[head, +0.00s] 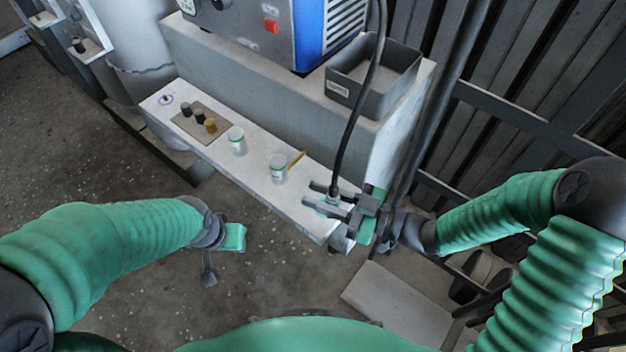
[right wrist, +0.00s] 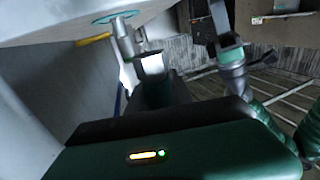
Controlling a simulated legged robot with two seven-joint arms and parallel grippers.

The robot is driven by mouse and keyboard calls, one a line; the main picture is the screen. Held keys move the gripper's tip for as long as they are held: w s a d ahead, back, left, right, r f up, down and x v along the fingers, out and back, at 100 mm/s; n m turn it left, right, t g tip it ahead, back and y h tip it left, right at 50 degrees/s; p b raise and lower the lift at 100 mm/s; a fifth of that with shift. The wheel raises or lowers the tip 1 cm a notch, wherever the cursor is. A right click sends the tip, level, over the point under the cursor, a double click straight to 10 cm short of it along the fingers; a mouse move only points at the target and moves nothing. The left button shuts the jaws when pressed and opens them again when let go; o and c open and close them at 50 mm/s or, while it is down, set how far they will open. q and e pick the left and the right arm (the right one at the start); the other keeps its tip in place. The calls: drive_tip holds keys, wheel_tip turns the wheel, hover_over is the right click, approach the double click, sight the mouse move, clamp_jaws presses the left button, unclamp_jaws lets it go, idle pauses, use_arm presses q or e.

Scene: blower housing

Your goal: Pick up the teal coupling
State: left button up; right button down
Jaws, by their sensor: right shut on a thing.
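The teal coupling (head: 329,207) is at the lower end of a black hose (head: 345,140), low over the right end of the white ledge. My right gripper (head: 322,194) reaches in from the right, its fingers either side of the hose end, shut on the coupling and partly hiding it. In the right wrist view the teal coupling (right wrist: 115,17) shows as a ring by the pale ledge, above a grey stem. Whether it touches the ledge I cannot tell. My left gripper (head: 222,252) hangs over the floor, away from the ledge; its jaws are unclear.
On the white ledge (head: 225,160) stand two lidded jars (head: 237,141) (head: 278,169), a yellow stick (head: 296,159) and a brown board (head: 188,123) with small dark and yellow pieces. Behind are a grey bin (head: 343,92) and a blue-sided machine (head: 255,30). A dark pole (head: 437,110) stands at right.

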drive_tip(key=s, duration=0.1)
drive_tip(key=s+d+p, duration=0.1)
drive_tip(key=s+d+r, duration=0.1)
drive_tip(key=s, duration=0.1)
drive_tip(key=s+d+p, duration=0.3)
drive_tip(key=s+p, duration=0.4)
drive_tip(key=p, duration=0.2)
drive_tip(key=shift+d, duration=0.15)
drive_tip(key=shift+s, duration=0.1)
